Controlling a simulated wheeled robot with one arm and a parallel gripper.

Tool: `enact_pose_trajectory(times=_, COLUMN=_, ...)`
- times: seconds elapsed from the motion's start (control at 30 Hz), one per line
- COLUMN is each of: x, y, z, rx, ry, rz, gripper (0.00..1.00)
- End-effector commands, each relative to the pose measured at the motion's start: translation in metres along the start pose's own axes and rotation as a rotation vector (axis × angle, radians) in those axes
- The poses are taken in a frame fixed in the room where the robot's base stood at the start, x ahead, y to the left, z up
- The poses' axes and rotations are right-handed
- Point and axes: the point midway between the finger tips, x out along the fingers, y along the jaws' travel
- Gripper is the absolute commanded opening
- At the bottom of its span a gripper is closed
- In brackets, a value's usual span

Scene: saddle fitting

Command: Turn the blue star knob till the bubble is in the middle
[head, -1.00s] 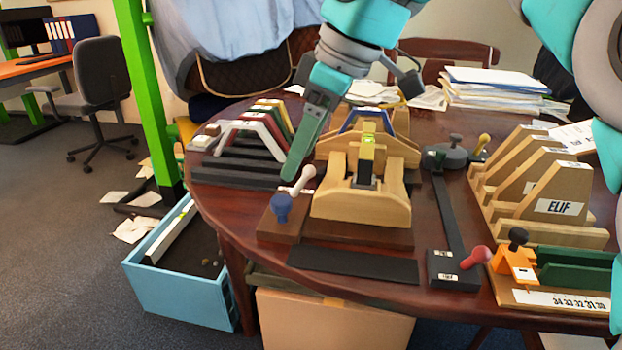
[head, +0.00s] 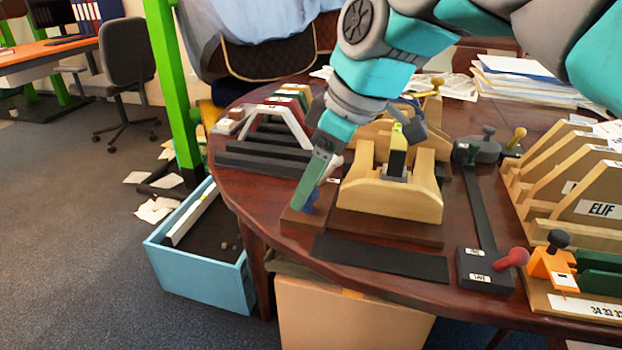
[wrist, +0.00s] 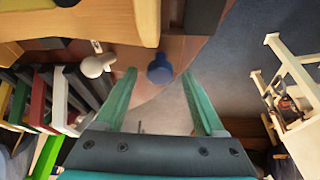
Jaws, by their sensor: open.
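The blue star knob (head: 313,198) stands at the left end of the dark wooden base, partly hidden behind my gripper (head: 300,206). In the wrist view the blue knob (wrist: 159,70) shows between the two green fingertips, with a gap on each side. My gripper (wrist: 159,74) is open and points down at it. The level (head: 398,148), yellow and black with a small green vial on top, stands upright in the pale wooden saddle block (head: 390,196). The bubble is too small to make out.
A white knob (wrist: 97,66) is close beside the left finger. Left are dark stepped racks (head: 265,165) with coloured arches. A black strip (head: 380,259) lies in front, and a black bar with a red knob (head: 512,259) is right. A blue crate (head: 205,284) is on the floor.

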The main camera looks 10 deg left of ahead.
Motion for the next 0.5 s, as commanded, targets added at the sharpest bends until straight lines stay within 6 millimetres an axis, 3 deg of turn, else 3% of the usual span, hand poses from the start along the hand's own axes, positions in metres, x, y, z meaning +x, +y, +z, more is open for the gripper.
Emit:
enact_pose_trajectory(times=0.33, x=0.0038, y=0.0001, z=-0.0001, rx=0.0, ry=0.001, rz=0.001, gripper=0.71)
enact_pose_trajectory(times=0.5, x=0.0037, y=0.0001, z=-0.0001, rx=0.0, ry=0.0, rz=0.001, gripper=0.53)
